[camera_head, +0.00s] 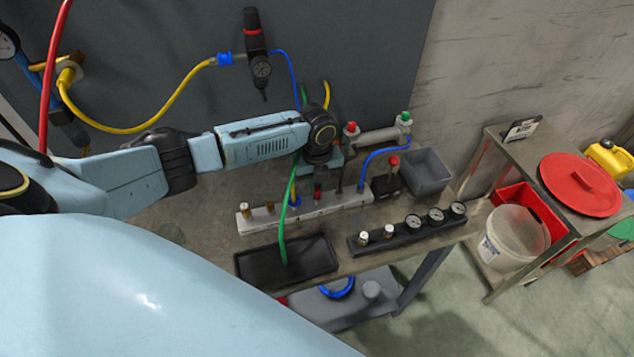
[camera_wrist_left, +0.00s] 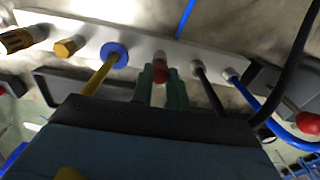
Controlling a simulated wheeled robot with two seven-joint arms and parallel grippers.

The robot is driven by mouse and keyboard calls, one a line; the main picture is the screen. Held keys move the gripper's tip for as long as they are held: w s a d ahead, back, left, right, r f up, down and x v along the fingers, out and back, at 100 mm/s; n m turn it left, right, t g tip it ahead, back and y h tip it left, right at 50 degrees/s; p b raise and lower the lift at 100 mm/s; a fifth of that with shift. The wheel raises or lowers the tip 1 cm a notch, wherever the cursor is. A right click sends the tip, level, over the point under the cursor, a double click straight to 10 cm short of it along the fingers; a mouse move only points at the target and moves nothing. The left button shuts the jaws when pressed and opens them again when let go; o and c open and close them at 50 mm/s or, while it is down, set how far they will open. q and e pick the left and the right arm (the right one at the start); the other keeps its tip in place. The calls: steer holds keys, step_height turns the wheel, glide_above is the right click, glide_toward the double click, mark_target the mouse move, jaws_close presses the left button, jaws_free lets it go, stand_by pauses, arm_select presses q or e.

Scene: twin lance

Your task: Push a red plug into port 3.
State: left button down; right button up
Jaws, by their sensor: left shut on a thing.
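My left gripper (camera_head: 318,176) reaches down from the left above the white port bar (camera_head: 330,204). In the left wrist view its green-grey fingers (camera_wrist_left: 161,88) are shut on a red plug (camera_wrist_left: 160,70), which shows between the tips. The red plug also shows below the gripper in the head view (camera_head: 317,191). It stands at the port bar, between the blue collar with the yellow hose (camera_wrist_left: 113,55) and a black line (camera_wrist_left: 205,85). How deep it sits in the port is hidden by the fingers. No port number is readable. My right gripper is not in view.
A black tray (camera_head: 257,270) with a green hose lies in front of the bar. A black gauge block (camera_head: 405,233) stands at the front right, a grey bin (camera_head: 427,170) behind it. Blue hose (camera_head: 372,158) curves right of the gripper.

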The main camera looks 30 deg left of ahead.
mark_target(317, 188)
arm_select(q)
steer(key=shift+f+b, duration=0.4)
steer(key=shift+f, duration=0.3)
steer(key=c, duration=1.3)
jaws_free()
step_height(317, 188, up, 14)
steer(key=shift+f, duration=0.25)
